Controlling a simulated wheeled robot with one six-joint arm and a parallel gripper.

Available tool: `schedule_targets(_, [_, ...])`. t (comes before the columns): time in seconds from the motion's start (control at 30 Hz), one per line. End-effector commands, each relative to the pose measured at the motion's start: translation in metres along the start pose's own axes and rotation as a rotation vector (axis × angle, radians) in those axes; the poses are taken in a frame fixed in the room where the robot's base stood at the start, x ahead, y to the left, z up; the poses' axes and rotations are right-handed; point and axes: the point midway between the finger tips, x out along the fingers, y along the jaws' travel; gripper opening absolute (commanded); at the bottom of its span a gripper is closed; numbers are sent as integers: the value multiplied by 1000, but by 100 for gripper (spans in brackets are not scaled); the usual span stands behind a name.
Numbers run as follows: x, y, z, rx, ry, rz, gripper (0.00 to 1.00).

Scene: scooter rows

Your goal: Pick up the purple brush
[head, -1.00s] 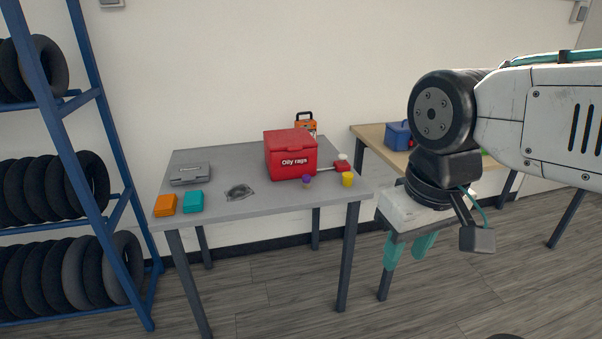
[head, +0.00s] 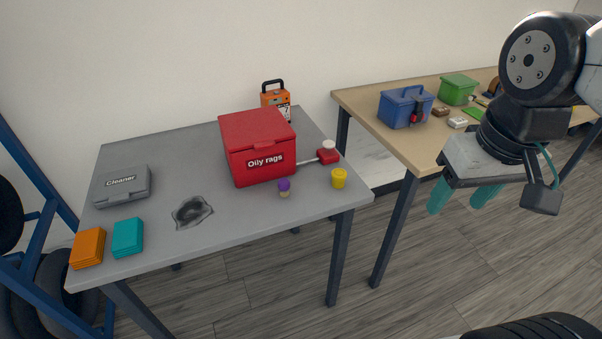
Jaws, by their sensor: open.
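The purple brush (head: 284,186) is a small piece with a rounded purple top and a tan lower part. It stands on the grey table (head: 140,240), just in front of the right part of the red "Oily rags" box (head: 258,150). My gripper (head: 461,198) has two teal fingers pointing down, apart and with nothing seen between them. It hangs well to the right of the brush, past the grey table's right edge and in front of the wooden table.
A yellow cup (head: 339,178) and a red block with a white knob (head: 328,155) are right of the brush. The wooden table (head: 372,120) stands right.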

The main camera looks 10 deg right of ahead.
Motion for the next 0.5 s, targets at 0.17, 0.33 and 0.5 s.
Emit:
schedule_targets(0.17, [46,-27,-75,-64,141,-36,56])
schedule_targets(0.33, [101,-66,-147,-118,324,-79,56])
schedule_targets(0.5, [155,-111,-199,-161,509,-117,56])
